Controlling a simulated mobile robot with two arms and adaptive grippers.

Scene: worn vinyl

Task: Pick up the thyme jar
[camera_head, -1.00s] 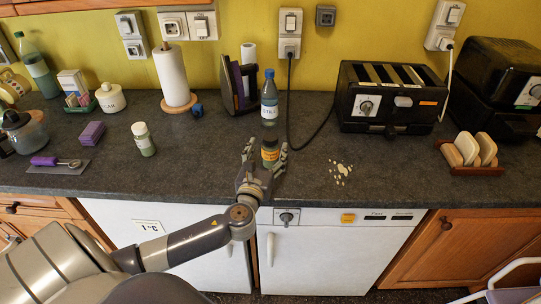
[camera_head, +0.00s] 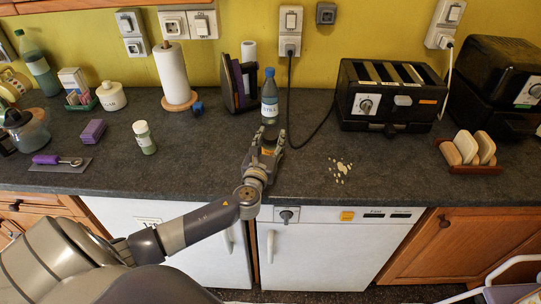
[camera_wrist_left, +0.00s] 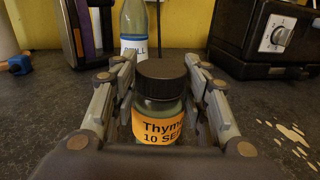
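The thyme jar, with a dark lid and an orange label reading "Thyme", stands upright in the middle of the left wrist view (camera_wrist_left: 160,108). My left gripper (camera_wrist_left: 160,75) has one finger on each side of it, very near its sides. I cannot tell whether the pads touch it. In the head view the left gripper (camera_head: 268,140) is at the counter's front half, and its fingers and palm hide most of the jar. My right gripper is not in view.
A labelled water bottle (camera_head: 269,98) stands close behind the jar. A toaster (camera_head: 392,97) is to the right, with crumbs (camera_head: 340,170) in front of it. A green-labelled jar (camera_head: 144,138) stands to the left. The counter (camera_head: 210,165) between is clear.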

